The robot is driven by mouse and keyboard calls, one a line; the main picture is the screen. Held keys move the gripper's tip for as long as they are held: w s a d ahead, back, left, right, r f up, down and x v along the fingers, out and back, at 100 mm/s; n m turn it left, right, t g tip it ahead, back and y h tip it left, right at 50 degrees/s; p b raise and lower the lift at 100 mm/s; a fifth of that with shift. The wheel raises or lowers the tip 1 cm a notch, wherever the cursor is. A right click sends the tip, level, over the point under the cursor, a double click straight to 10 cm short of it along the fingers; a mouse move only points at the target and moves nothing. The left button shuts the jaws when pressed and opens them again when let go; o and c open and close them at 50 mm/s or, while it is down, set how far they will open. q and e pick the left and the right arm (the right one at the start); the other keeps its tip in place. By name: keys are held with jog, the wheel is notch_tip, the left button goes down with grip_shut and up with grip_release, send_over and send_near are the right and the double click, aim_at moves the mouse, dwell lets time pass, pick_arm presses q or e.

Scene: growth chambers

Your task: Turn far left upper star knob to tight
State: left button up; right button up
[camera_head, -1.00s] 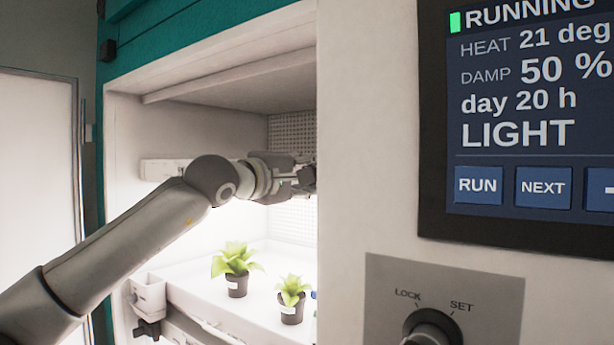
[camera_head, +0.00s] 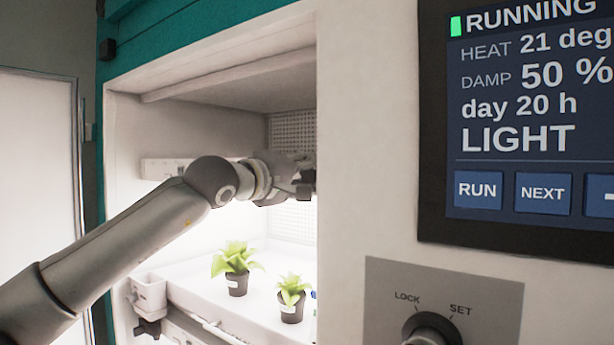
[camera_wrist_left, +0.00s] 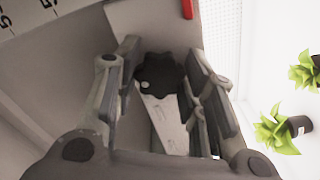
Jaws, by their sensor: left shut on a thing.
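A dark star knob (camera_wrist_left: 158,72) with a lobed rim sits between the fingers of my left gripper (camera_wrist_left: 163,62) in the left wrist view. The gripper is shut on it. A pale strip or bracket lies behind the knob. In the head view my left gripper (camera_head: 303,182) reaches into the upper part of the lit chamber, and its fingertips are partly cut off by the front panel. The knob is hidden there. My right gripper is not in view.
Two potted plants (camera_head: 237,285) (camera_head: 291,312) stand on the white shelf (camera_head: 198,288) below the arm. Another dark knob (camera_head: 148,328) is at the shelf's front left. The white front panel (camera_head: 367,150), with a screen (camera_head: 530,120) and a LOCK/SET dial (camera_head: 432,330), borders the opening on the right.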

pick_arm(q)
jog(key=shift+f, duration=0.2)
jog(key=o, duration=1)
jog(key=shift+c, duration=0.2)
jog(key=shift+o, duration=0.3)
jog(key=shift+r, duration=0.1)
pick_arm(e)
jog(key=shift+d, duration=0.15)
pick_arm(q)
jog(key=v, duration=1.2)
jog(key=shift+d, duration=0.1)
